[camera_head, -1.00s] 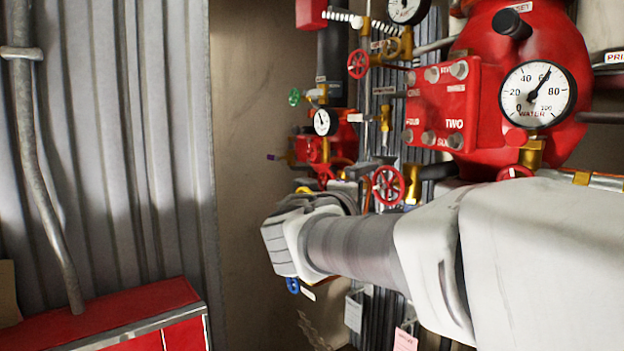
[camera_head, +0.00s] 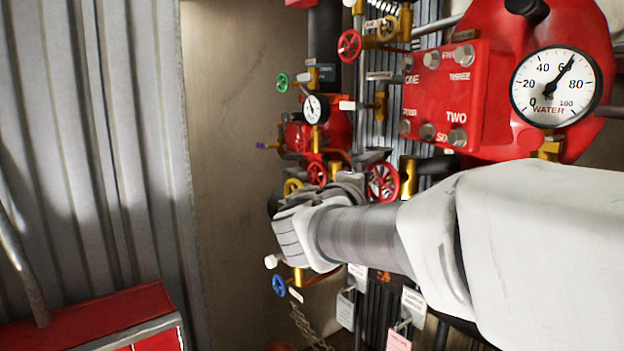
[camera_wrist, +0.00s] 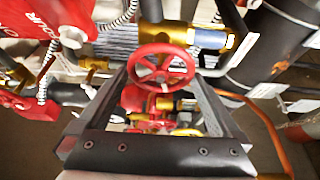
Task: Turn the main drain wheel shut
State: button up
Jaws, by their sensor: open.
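A red spoked handwheel (camera_wrist: 160,68) on a brass valve is in the upper middle of the wrist view. No readable label shows it to be the main drain. My gripper (camera_wrist: 158,84) is open, its two dark fingers on either side of this wheel in the picture. I cannot tell whether the wheel lies between the fingertips or beyond them; no grip on it shows. In the head view a red handwheel (camera_head: 383,183) shows just above my white wrist, partly covered by it, and seems to be the same one. My fingers are hidden there.
Other wheels crowd the riser: red (camera_head: 349,46), green (camera_head: 282,82), blue (camera_head: 279,286) and yellow (camera_head: 292,186). A big red valve body with a water gauge (camera_head: 556,86) stands right. Paper tags (camera_head: 413,305) hang below. A red cabinet (camera_head: 105,318) stands lower left.

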jog(key=c, duration=0.9)
jog(key=shift+c, duration=0.2)
